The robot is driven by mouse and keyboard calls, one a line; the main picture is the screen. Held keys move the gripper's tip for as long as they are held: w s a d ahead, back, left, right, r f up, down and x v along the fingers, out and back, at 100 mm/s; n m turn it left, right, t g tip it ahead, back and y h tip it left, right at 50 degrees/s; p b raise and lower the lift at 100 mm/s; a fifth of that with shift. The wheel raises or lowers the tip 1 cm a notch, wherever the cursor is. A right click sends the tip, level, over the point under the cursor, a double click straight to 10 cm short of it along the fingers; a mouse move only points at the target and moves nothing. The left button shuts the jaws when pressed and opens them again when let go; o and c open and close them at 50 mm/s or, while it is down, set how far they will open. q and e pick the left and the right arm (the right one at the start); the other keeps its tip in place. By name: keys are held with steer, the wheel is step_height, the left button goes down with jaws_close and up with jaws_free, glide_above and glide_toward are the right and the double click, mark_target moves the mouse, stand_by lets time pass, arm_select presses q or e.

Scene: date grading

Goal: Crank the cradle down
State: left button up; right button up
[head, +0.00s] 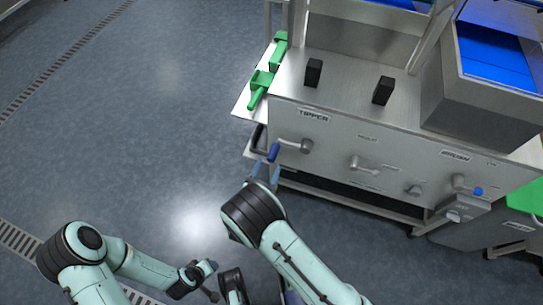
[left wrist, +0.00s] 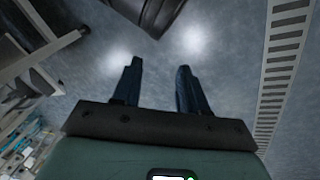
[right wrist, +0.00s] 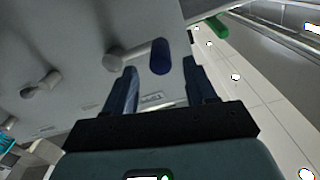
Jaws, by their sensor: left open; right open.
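The tipper crank (head: 292,146) sticks out of the steel front panel below the label TIPPER, with a blue grip (head: 273,152) on its left end. My right gripper (head: 265,172) is open just in front of the grip. In the right wrist view the blue grip (right wrist: 160,57) lies just beyond the gap between the open fingers (right wrist: 161,82), and no finger is visibly closed on it. The crank arm (right wrist: 130,54) runs left from it. My left gripper (left wrist: 155,80) is open and empty above the floor. I cannot make out the cradle for certain.
Other knobs and handles, such as a second handle (head: 362,164), are on the same panel (head: 335,140). Two black levers (head: 313,72) stand on its top, and green handles (head: 261,86) are at its left edge. The floor (head: 130,130) to the left is clear.

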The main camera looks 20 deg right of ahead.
mark_target(272, 156)
steer(key=x, duration=0.5)
steer(key=shift+w+b, duration=0.1)
steer(key=shift+b, duration=0.25)
jaws_close()
